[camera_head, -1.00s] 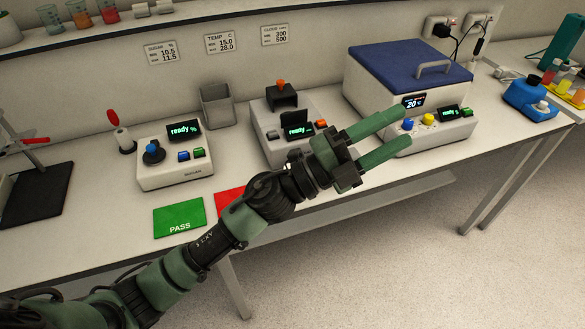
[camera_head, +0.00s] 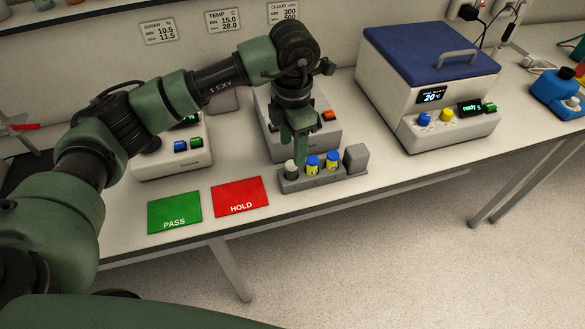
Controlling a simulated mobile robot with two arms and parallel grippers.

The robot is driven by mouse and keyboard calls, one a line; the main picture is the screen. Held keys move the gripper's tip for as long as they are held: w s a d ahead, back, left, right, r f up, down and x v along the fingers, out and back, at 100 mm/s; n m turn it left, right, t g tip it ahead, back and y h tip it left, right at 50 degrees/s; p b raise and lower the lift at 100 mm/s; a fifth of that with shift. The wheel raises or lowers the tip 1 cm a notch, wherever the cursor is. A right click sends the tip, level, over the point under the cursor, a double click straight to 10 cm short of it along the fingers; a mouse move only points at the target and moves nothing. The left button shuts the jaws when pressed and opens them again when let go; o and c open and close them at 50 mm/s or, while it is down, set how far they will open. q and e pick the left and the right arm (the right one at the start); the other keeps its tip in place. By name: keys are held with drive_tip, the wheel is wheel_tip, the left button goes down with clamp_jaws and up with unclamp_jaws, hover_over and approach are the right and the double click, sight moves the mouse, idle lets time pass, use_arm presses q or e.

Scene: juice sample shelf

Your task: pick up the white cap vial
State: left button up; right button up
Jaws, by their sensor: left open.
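The white cap vial (camera_head: 291,168) stands at the left end of a small grey rack (camera_head: 314,183) near the bench's front edge. Two vials with blue caps (camera_head: 313,163) and yellow bodies stand to its right in the same rack. My left gripper (camera_head: 296,153) points down over the rack's left end, with its fingers open close to the white cap. One finger partly overlaps the vial in this view; I cannot tell whether they touch. My right gripper is not in view.
A grey block (camera_head: 356,158) rises at the rack's right end. Green PASS (camera_head: 174,212) and red HOLD (camera_head: 240,197) cards lie to the left. A device (camera_head: 328,135) stands behind my gripper, and a blue-lidded machine (camera_head: 425,85) stands to the right.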

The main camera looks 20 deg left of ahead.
sight(292, 164)
use_arm(q)
drive_tip(key=f+p, duration=0.2)
drive_tip(key=f, duration=0.1)
drive_tip(key=f+p, duration=0.1)
drive_tip(key=f, duration=0.1)
drive_tip(key=shift+s+f, duration=0.25)
drive_tip(key=shift+s, duration=0.05)
drive_tip(key=shift+f, duration=0.45)
drive_tip(key=shift+c, duration=0.3)
clamp_jaws()
